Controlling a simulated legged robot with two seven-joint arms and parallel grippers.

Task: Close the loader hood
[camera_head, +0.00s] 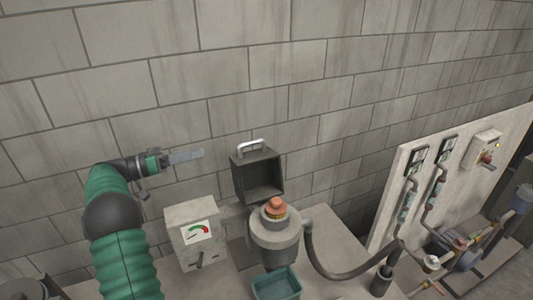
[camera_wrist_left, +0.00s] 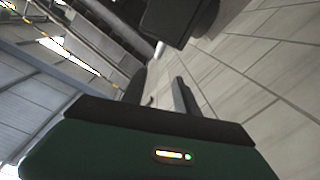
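The loader hood (camera_head: 257,177) is a dark grey box with a silver handle (camera_head: 252,146) on top. It stands swung open behind the grey loader body (camera_head: 275,240), its hollow side facing me. An orange-red part (camera_head: 275,207) shows in the loader's uncovered top. My left gripper (camera_head: 202,154) is left of the hood, near handle height, pointing right and apart from it. In the left wrist view, its two fingers (camera_wrist_left: 161,80) are apart with nothing between them. A dark boxy shape, likely the hood (camera_wrist_left: 180,18), lies beyond the fingertips. My right gripper is not in view.
A grey box with a dial gauge (camera_head: 195,235) stands left of the loader, below my left arm. A green bin (camera_head: 277,284) sits in front. A dark hose (camera_head: 345,275) runs right toward a panel (camera_head: 400,185) with pipes. A block wall (camera_head: 230,65) stands behind.

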